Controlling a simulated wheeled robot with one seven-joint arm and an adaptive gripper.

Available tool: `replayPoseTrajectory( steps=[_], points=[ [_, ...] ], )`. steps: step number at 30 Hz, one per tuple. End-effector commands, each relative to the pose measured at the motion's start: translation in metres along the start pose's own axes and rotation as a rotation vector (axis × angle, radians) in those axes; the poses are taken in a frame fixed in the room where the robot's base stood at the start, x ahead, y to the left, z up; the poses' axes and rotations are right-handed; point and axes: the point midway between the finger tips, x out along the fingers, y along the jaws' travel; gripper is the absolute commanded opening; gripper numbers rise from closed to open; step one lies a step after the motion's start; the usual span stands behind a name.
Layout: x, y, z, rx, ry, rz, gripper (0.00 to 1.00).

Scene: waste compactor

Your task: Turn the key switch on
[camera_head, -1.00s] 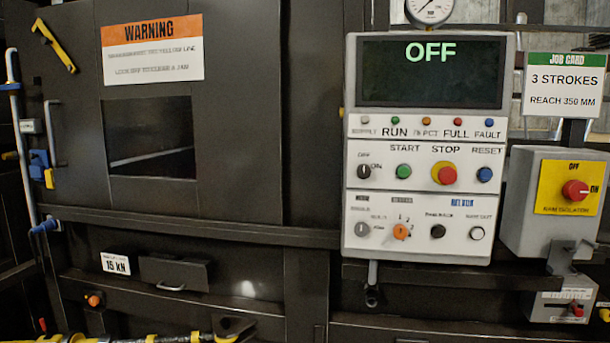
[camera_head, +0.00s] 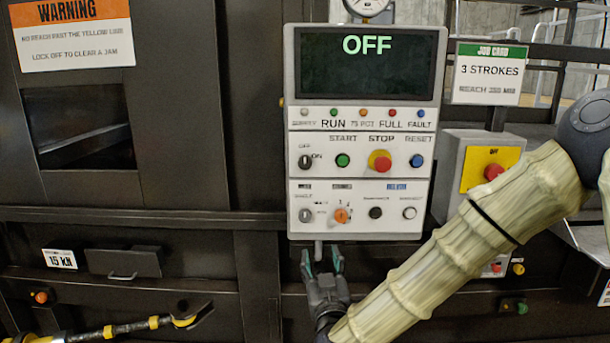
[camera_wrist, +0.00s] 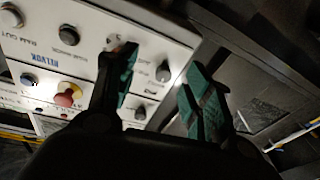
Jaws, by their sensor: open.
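The key switch (camera_head: 305,161) is a dark round knob at the left of the white control panel (camera_head: 359,224), with OFF printed above it and ON to its right. The panel's display (camera_head: 367,63) reads OFF in green. My gripper (camera_head: 322,262) is open and empty, just below the panel's lower left edge and apart from the key switch. In the wrist view its green-padded fingers (camera_wrist: 160,85) are spread, with the panel behind them at a tilt. Dark knobs show near the fingers there; I cannot tell for sure which is the key switch.
A green start button (camera_head: 343,160), a red stop button (camera_head: 380,161) and a blue reset button (camera_head: 417,161) sit right of the key switch. An orange selector (camera_head: 341,215) is lower. A grey isolator box (camera_head: 452,160) stands right, partly behind my arm. A yellow-black bar (camera_head: 120,328) lies lower left.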

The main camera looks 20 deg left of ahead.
Motion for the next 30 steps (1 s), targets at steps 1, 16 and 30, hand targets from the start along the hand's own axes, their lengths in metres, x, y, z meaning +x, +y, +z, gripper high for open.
replayPoseTrajectory(
  steps=[1,16,30],
  points=[
    [0.008,-0.003,-0.041,-0.010,0.064,0.018,0.51],
    [0.034,-0.012,-0.167,-0.047,0.270,0.108,0.51],
    [0.103,-0.005,-0.186,-0.046,0.268,0.107,0.51]
  ],
)
